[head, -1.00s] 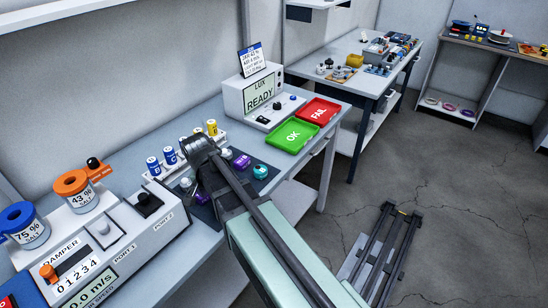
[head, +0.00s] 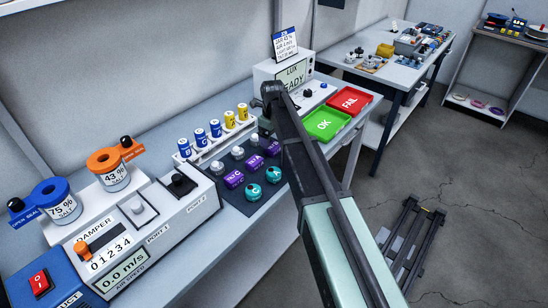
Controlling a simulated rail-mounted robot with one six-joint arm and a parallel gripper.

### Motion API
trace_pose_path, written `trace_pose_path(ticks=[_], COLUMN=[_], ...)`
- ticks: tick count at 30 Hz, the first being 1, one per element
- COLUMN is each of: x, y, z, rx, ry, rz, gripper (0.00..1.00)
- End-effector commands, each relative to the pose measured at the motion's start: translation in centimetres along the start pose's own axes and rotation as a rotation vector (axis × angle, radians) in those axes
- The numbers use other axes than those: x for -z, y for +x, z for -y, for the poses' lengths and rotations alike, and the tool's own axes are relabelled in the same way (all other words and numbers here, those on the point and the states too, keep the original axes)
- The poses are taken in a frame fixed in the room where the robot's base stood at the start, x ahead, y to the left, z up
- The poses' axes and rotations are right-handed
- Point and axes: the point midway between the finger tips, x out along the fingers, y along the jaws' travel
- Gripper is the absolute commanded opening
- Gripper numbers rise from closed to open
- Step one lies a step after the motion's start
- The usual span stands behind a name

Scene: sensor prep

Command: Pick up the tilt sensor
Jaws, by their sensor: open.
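Several small sensors stand on a dark mat (head: 207,192) on the near bench. They include pale domed ones (head: 238,152), purple blocks (head: 234,179) with labels too small to read surely, and teal round ones (head: 253,192) marked with a letter. I cannot tell which of them is the tilt sensor. My arm rises from the lower right and bends above the bench near the LUX box. It covers the mat's right end and whatever stands there. My gripper is hidden behind the arm.
A rack (head: 212,148) of blue and yellow vials stands behind the mat. A white console (head: 150,228) with jars (head: 112,170) is at left. The LUX box (head: 292,78), green OK tray (head: 326,124) and red FAIL tray (head: 350,101) are beyond my arm.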

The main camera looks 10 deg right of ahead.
Motion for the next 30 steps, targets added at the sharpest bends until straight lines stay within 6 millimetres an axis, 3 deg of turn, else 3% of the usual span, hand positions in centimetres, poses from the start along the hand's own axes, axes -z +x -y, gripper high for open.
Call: trace_pose_path(ticks=[5,13,20,30], x=[0.0,-0.2,-0.2,-0.2], y=[0.8,5.6,5.3,5.3], z=[0.0,0.1,0.1,0.1], rx=[0.000,0.000,0.000,0.000], ry=[-0.001,-0.001,-0.001,-0.001], rz=[0.000,0.000,0.000,0.000], gripper=[0.89,0.89,0.89,0.39])
